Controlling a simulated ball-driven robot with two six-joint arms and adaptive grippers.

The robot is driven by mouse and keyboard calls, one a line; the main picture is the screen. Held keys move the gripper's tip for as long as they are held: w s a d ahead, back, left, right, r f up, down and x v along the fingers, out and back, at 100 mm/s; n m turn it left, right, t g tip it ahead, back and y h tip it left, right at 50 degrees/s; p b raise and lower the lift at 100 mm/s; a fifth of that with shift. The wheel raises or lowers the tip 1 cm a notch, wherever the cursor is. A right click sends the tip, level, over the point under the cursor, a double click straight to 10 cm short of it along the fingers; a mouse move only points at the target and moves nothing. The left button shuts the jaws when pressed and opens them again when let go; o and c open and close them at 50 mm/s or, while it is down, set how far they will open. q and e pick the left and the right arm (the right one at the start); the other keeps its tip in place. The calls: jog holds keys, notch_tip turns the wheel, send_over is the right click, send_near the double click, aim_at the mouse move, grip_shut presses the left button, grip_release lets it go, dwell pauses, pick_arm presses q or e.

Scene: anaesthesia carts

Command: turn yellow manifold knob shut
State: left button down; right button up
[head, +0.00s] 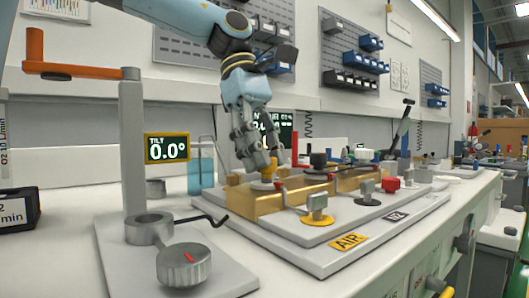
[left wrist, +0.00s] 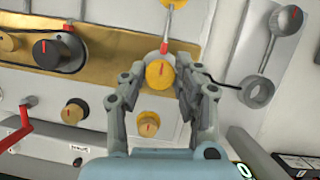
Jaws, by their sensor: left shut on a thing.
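The brass manifold block (head: 241,202) lies on a grey plate on the bench and also fills the upper left of the left wrist view (left wrist: 100,52). The yellow manifold knob (left wrist: 160,74), with a red pointer mark, is at the block's end. My left gripper (left wrist: 163,84) comes down over it, with one finger on each side, shut on the knob. In the head view my left gripper (head: 260,170) points down at the block's left end, and its fingers partly hide the knob. My right gripper is in neither view.
A black knob (left wrist: 52,48) and a second yellow knob (left wrist: 148,124) are nearby. A stand with an orange handle (head: 72,70) and a grey knob (head: 184,265) are at the left. A display reading TILT 0.0° (head: 167,148) stands behind.

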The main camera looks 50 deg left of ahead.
pick_arm(q)
jog(key=c, duration=1)
grip_release()
jog(key=shift+r, duration=0.1)
jog(key=v, duration=1.2)
